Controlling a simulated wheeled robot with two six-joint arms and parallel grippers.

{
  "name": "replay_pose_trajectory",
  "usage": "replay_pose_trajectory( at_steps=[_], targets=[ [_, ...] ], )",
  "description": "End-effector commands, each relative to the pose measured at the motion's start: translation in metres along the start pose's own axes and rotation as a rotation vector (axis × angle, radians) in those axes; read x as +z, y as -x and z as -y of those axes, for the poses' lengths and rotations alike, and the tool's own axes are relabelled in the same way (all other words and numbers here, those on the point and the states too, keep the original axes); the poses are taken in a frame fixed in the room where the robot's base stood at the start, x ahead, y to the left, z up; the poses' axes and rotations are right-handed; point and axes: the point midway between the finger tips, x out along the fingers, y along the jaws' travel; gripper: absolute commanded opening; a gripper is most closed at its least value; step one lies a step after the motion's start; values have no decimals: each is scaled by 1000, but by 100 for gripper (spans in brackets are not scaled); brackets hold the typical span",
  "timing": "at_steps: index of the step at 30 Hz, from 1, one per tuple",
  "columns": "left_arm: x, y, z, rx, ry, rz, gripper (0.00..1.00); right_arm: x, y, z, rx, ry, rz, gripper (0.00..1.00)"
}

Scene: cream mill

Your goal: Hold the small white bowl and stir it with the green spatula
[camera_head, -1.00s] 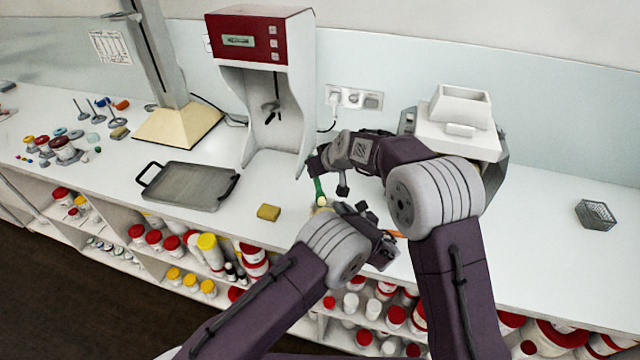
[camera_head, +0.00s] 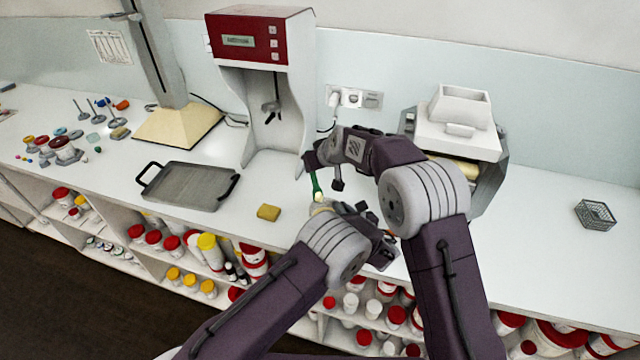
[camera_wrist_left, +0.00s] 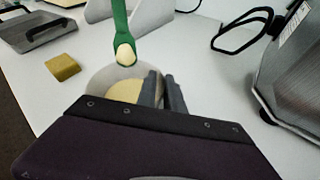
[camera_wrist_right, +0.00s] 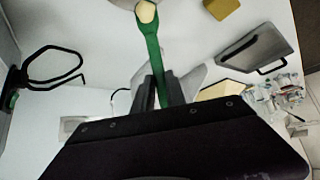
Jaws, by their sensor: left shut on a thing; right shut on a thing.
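The small white bowl (camera_wrist_left: 98,76) shows in the left wrist view with a cream-yellow content inside. My left gripper (camera_wrist_left: 160,88) is shut on its right-hand rim; in the head view this gripper (camera_head: 352,212) is partly hidden by its own wrist. The green spatula (camera_head: 317,186) is held by my right gripper (camera_head: 324,172), which is shut on its handle. The spatula (camera_wrist_right: 151,45) points down, and its cream-coloured tip is over the bowl in the left wrist view (camera_wrist_left: 125,54). Whether the tip touches the content is unclear. The bowl is mostly hidden in the head view.
A yellow sponge (camera_head: 268,212) and a grey tray (camera_head: 189,186) lie left of the bowl. A red-and-white machine (camera_head: 262,90) stands behind, and a grey-and-white machine (camera_head: 458,130) is behind my right arm. A wire basket (camera_head: 595,214) sits far right on otherwise clear counter.

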Motion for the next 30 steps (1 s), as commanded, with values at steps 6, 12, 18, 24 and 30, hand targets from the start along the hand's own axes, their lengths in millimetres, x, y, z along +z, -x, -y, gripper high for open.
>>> replay_pose_trajectory(
  at_steps=[6, 12, 18, 24, 30],
  targets=[
    [-1, 0, 0, 0, 0, -1, 0, 0, 0, 0, 0, 0, 0, 0],
    [-1, 0, 0, 0, 0, -1, 0, 2, 2, 0, 0, 0, 1, 0],
    [-1, 0, 0, 0, 0, -1, 0, 8, 7, 0, 0, -1, 0, 0],
    [-1, 0, 0, 0, 0, -1, 0, 8, 7, 0, 0, 0, 0, 0],
    [-1, 0, 0, 0, -1, -1, 0, -1, 15, 0, 0, 1, -2, 0]
  ],
)
